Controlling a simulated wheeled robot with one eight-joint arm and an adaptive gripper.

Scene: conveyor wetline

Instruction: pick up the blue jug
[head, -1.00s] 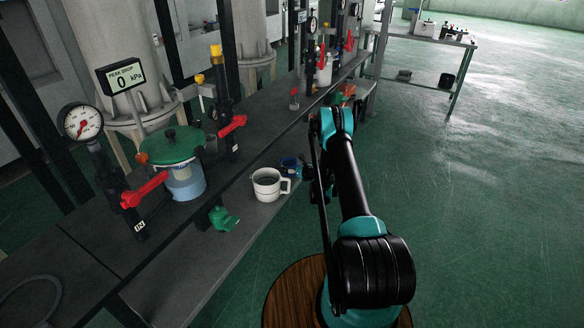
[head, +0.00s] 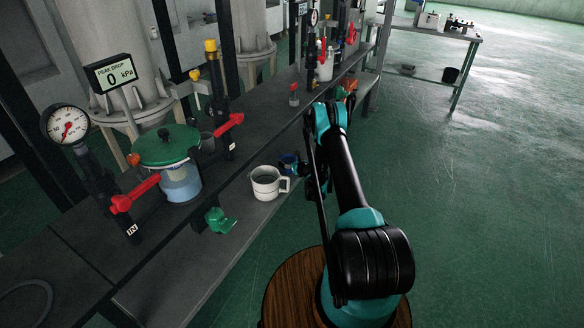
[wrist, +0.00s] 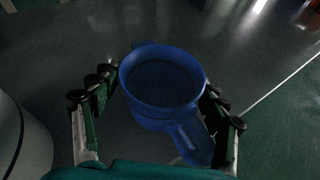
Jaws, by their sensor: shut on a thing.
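The blue jug (wrist: 160,114) sits between the two fingers of my gripper (wrist: 157,112) in the wrist view, its open round mouth facing the camera and its handle (wrist: 192,143) toward the lower right. My gripper is shut on the jug's body. In the head view the blue jug (head: 289,162) shows only in part, just behind and right of the white mug, with my arm hiding its right side. I cannot tell whether it rests on the lower shelf or is just off it.
A white mug (head: 266,183) stands close left of the jug on the lower shelf (head: 225,258). A green object (head: 219,221) lies further left. A green-lidded vessel (head: 167,150), gauge (head: 66,124) and red levers are on the upper bench. Open floor lies right.

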